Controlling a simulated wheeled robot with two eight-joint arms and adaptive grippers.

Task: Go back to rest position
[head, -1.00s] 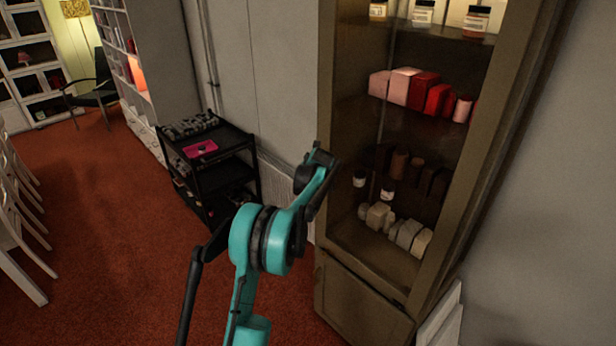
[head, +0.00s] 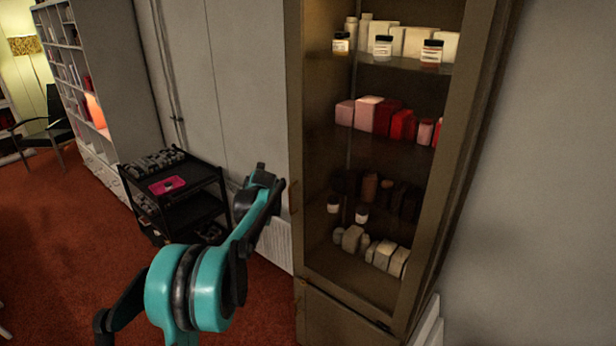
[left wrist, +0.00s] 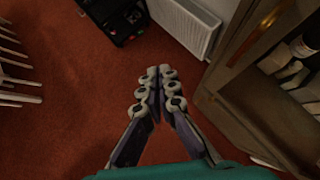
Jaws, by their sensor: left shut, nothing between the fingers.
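My left gripper (left wrist: 155,84) shows in the left wrist view, its two fingers together with nothing between them, above the red carpet (left wrist: 70,125). In the head view my teal and black left arm rises from the lower left and stands in front of the wall, left of the open cabinet; I cannot make out the fingers there. My right gripper is in neither view.
A tall brown cabinet (head: 296,190) holds jars and blocks on its shelves. A black cart (head: 210,174) with a pink item (head: 167,185) stands by the wall. A white radiator (left wrist: 186,24) is beside the cabinet. White chairs (left wrist: 18,84) are at left; carpet between is clear.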

